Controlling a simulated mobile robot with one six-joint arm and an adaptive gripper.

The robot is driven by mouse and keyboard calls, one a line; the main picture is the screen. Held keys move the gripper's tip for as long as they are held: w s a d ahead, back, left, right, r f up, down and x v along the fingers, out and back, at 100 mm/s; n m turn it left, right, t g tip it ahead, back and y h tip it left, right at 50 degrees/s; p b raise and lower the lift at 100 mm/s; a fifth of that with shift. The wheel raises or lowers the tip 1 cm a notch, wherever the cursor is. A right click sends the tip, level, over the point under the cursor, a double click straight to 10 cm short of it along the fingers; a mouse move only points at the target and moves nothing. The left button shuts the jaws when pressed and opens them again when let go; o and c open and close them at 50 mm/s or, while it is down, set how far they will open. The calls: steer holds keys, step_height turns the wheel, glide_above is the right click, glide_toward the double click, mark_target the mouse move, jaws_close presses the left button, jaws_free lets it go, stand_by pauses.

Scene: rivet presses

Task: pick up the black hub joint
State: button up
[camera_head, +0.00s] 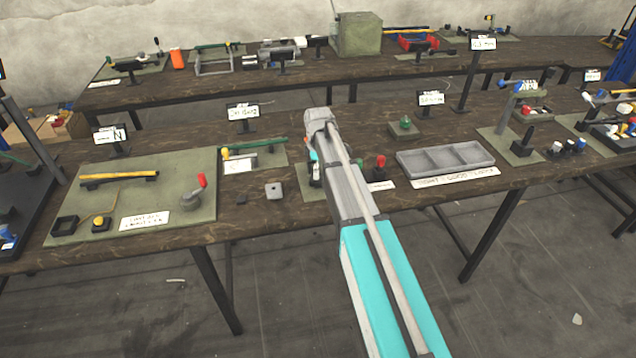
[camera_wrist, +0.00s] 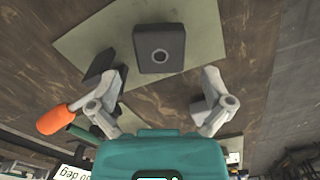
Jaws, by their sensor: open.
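A dark, nearly black square block with a round hole in its face (camera_wrist: 160,48) lies on a green mat (camera_wrist: 210,30) in the wrist view. It looks like the black hub joint. My gripper (camera_wrist: 160,88) is open and empty. Its two fingers stand apart, left and right of the block and lower in the picture, with the block just beyond the gap between them. The fingers do not appear to touch it. In the head view my arm covers this spot, so I cannot make out the block or the fingertips there.
An orange handle (camera_wrist: 58,121) lies close to the left finger in the wrist view. In the head view, a red-knobbed part (camera_head: 381,161) and a grey compartment tray (camera_head: 446,170) are right of my arm. A grey holed block (camera_head: 273,190) is left of it.

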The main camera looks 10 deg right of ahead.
steer(key=shift+f+b, duration=1.65)
steer(key=shift+f, duration=0.3)
steer(key=c, duration=1)
